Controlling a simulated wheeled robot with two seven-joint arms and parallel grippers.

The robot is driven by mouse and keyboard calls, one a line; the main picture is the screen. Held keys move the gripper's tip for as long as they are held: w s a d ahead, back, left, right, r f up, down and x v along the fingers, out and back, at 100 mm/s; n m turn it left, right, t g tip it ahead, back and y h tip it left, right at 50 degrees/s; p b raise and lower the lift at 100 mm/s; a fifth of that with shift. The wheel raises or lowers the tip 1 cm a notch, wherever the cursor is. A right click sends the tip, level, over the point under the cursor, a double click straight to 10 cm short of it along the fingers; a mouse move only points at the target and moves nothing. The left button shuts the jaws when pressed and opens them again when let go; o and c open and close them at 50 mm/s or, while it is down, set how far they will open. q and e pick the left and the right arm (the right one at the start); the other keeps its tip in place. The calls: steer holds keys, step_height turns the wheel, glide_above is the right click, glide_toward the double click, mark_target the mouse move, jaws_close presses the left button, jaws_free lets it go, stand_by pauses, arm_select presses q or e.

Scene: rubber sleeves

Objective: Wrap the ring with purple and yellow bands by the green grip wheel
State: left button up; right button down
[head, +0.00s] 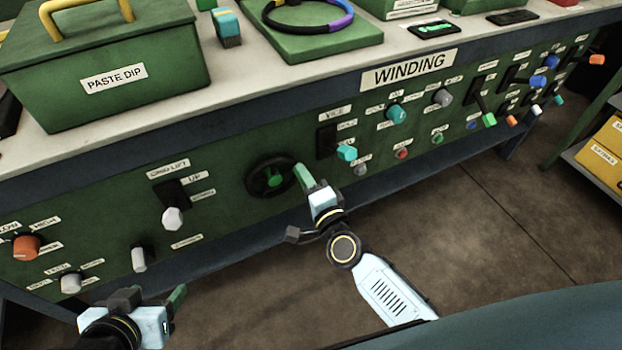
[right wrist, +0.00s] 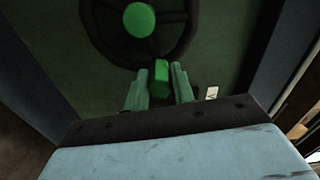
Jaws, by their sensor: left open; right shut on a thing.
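The ring (head: 341,22) lies on a green block (head: 300,45) on the bench top. It is dark with purple and blue parts and a bit of yellow; its far side is cut off by the picture's top edge. The black wheel (head: 252,183) with a green hub is on the green front panel; it also shows in the right wrist view (right wrist: 139,20). My right gripper (head: 302,174) is shut on the wheel's green grip (right wrist: 161,72), which sits between its fingers at the rim. My left gripper (head: 178,298) is open and empty at the lower left, away from the panel.
The panel carries several knobs and levers, including a teal knob (head: 347,152) right of the wheel and a white knob (head: 173,218) to its left. A green PASTE DIP box (head: 150,85) and a small blue block (head: 228,28) stand on the bench. The floor in front is clear.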

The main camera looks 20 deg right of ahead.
arm_select(q)
steer(key=shift+w+d+r+t, duration=0.25)
steer(key=shift+w+t, duration=0.05)
steer(key=shift+w, duration=0.1)
arm_select(e)
steer(key=shift+f, duration=0.15)
steer(key=c, duration=1.2)
jaws_free()
steer(key=shift+o, duration=0.2)
steer(key=shift+s, duration=0.1)
arm_select(q)
steer(key=s+a+f+g+p, duration=0.1)
steer(key=s+f+g, duration=0.1)
steer(key=s, duration=0.2)
steer(key=s+a+f+g+y+p, duration=0.1)
steer(key=s+a+f+g, duration=0.1)
steer(key=s+g, duration=0.1)
steer(key=shift+s+a+f+g, duration=0.2)
steer(key=shift+s+a+g, duration=0.1)
steer(key=shift+s, duration=0.25)
arm_select(e)
steer(key=s+d, duration=0.2)
steer(key=s, duration=1.1)
steer(key=shift+d, duration=0.25)
